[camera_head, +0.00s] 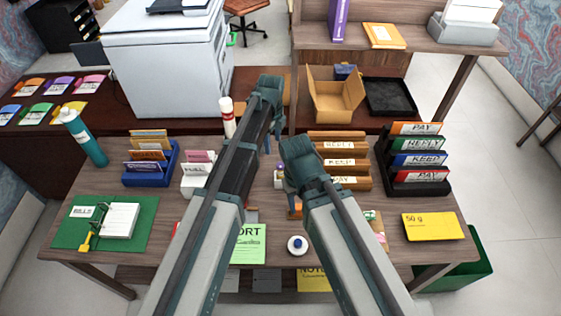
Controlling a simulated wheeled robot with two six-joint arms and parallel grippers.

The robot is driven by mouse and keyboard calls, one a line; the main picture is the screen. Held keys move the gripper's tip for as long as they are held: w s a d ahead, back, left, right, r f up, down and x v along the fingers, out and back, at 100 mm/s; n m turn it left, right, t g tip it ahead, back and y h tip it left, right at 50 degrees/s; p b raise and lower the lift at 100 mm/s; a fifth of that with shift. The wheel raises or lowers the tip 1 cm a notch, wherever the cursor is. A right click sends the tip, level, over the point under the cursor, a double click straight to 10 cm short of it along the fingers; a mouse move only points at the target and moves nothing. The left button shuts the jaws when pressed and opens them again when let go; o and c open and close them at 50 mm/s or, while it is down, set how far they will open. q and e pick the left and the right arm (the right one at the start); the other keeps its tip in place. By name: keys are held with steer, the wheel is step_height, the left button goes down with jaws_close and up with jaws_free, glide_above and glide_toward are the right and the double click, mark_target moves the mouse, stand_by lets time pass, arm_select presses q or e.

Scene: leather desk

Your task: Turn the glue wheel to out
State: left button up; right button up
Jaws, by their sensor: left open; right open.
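I cannot tell for certain which thing is the glue or where its wheel is. A white tube with a red top (227,117) stands upright behind the desk items, left of my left gripper. A small white container with a purple top (280,174) stands between my two arms, partly hidden. A white round piece with a dark blue centre (297,245) lies near the desk's front. My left gripper (272,143) is open, above the back middle of the desk. My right gripper (294,200) is open, lower and nearer, just right of the small container. Neither visibly holds anything.
Brown labelled trays (343,164) and a black rack of coloured folders (417,160) stand right. A blue file holder (151,166), teal bottle (84,138) and green folder (75,234) are left. A yellow pack (432,227) lies front right. My arms hide the desk's middle.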

mark_target(281, 164)
arm_select(q)
steer(key=w+d+m, duration=0.2)
steer(key=m, duration=0.1)
steer(key=shift+d, duration=0.3)
steer(key=shift+f, duration=0.15)
arm_select(e)
steer(key=shift+f, duration=0.1)
arm_select(q)
step_height(281, 164, down, 14)
steer(key=b, duration=1.4)
steer(key=shift+r, duration=0.2)
arm_select(e)
step_height(281, 164, down, 14)
steer(key=shift+r, duration=0.15)
arm_select(q)
jaws_close()
